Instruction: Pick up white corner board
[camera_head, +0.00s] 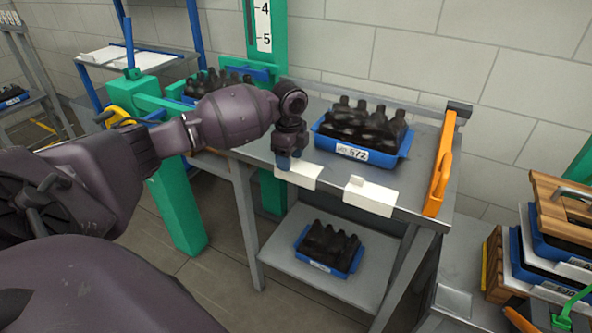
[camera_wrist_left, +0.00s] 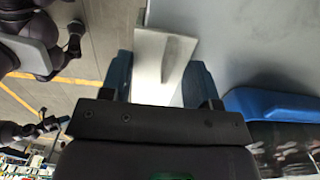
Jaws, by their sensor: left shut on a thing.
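Two white corner boards lie along the front edge of the grey table. The left board (camera_head: 303,176) is under my left gripper (camera_head: 284,162), and the right board (camera_head: 371,196) lies apart from it with a small upright flap. In the left wrist view, a white corner board (camera_wrist_left: 150,50) with an upright flange sits between the two blue fingers of my left gripper (camera_wrist_left: 160,82). The gripper is shut on this board, which still appears to be at the table edge. The fingers hide part of it.
A blue crate (camera_head: 346,152) of dark bottles stands behind the boards, close to the gripper in the wrist view. An orange bar (camera_head: 438,185) bounds the table's right side. Another blue crate (camera_head: 322,267) of bottles sits on the lower shelf. A green post stands at left.

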